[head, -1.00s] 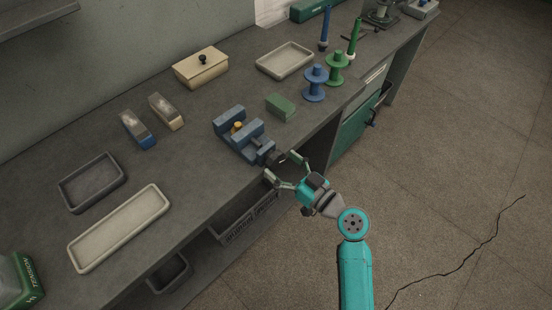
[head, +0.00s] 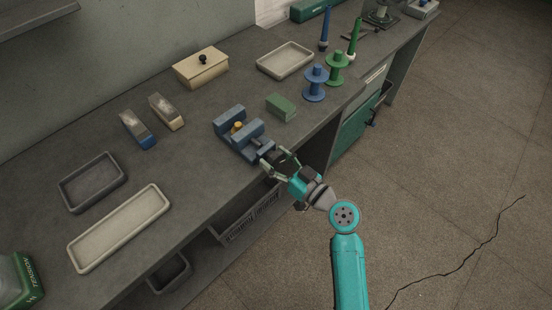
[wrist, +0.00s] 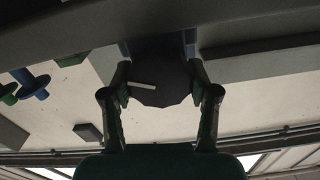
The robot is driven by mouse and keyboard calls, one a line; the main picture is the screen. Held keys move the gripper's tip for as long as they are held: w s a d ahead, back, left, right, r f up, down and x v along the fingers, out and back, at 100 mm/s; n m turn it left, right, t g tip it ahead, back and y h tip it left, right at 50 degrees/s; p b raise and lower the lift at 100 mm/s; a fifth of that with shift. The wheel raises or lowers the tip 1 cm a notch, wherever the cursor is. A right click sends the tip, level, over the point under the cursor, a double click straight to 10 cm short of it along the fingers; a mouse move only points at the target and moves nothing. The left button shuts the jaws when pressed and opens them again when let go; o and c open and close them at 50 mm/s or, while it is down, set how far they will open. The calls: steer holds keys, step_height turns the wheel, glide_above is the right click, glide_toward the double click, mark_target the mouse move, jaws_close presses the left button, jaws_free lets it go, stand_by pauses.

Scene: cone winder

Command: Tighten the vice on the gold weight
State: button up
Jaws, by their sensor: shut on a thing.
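The blue-grey vice (head: 230,118) stands near the front edge of the bench. The gold weight (head: 237,127) sits between its jaws; I cannot tell whether both jaws touch it. My gripper (head: 276,162) is at the vice's front end, over the bench edge. In the wrist view my gripper (wrist: 160,88) is shut on the dark, many-sided vice knob (wrist: 160,80), with one finger on each side. A pale mark shows on the knob's face. In the head view the fingers mostly hide the knob.
A green block (head: 281,107) lies right of the vice, with blue (head: 315,83) and green (head: 336,68) spools beyond. A long tray (head: 120,228) and a dark tray (head: 92,182) lie left. A crate (head: 250,218) sits below the bench.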

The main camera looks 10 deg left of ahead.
steer(key=m, duration=0.4)
stand_by(0.4)
steer(key=o, duration=1.2)
steer(key=shift+c, duration=0.2)
steer(key=v, duration=1.2)
